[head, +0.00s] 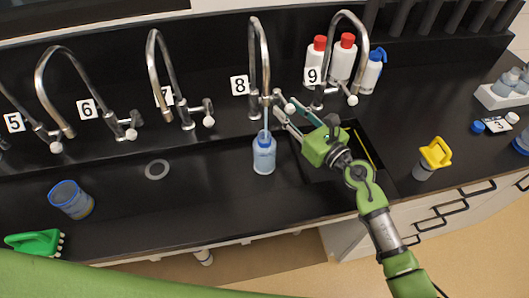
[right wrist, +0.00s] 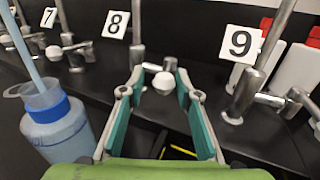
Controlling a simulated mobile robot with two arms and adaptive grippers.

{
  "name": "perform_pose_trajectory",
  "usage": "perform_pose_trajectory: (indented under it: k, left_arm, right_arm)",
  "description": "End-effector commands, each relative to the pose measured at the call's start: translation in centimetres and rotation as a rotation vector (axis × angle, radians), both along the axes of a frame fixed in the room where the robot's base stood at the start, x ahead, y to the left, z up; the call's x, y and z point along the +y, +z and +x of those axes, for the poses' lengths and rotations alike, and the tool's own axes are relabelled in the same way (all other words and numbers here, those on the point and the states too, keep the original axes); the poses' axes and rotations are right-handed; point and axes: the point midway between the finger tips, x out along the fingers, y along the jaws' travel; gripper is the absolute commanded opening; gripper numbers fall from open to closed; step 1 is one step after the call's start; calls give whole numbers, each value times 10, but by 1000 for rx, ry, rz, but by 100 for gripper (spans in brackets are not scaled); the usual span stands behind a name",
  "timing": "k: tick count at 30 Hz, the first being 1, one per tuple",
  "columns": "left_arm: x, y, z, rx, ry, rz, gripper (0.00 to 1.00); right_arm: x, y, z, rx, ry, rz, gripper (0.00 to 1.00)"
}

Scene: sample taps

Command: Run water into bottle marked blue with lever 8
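The bottle marked blue (head: 264,156) stands upright under the spout of tap 8 (head: 254,65). It is clear with a blue band at its neck, and also shows at the left of the right wrist view (right wrist: 55,125). A pale blue stream of water (right wrist: 22,40) runs from the spout into its mouth. My right gripper (head: 283,104) is at tap 8's lever, right of the bottle. In the right wrist view its fingers are spread, with the white lever knob (right wrist: 163,83) between or just beyond the tips; contact is unclear. My left gripper is out of view.
A second blue-rimmed container (head: 71,200) and a green brush-like object (head: 35,242) are at the left. Tap 9 (head: 345,50) and red-capped white bottles (head: 342,60) stand close behind my right gripper. A yellow-topped object (head: 435,153) is on the right counter.

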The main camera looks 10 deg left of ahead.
Motion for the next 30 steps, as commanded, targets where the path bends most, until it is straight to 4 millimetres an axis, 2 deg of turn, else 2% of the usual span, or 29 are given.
perform_pose_trajectory:
  k: [5,11,22,30]
  left_arm:
    - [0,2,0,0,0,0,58]
    - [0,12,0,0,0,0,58]
    - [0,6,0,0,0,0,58]
    - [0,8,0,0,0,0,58]
  right_arm:
    - [2,1,-2,1,1,1,31]
    - [17,1,-11,1,0,0,31]
    - [9,-1,-6,0,0,0,31]
    - [-10,-1,-27,1,-1,-2,31]
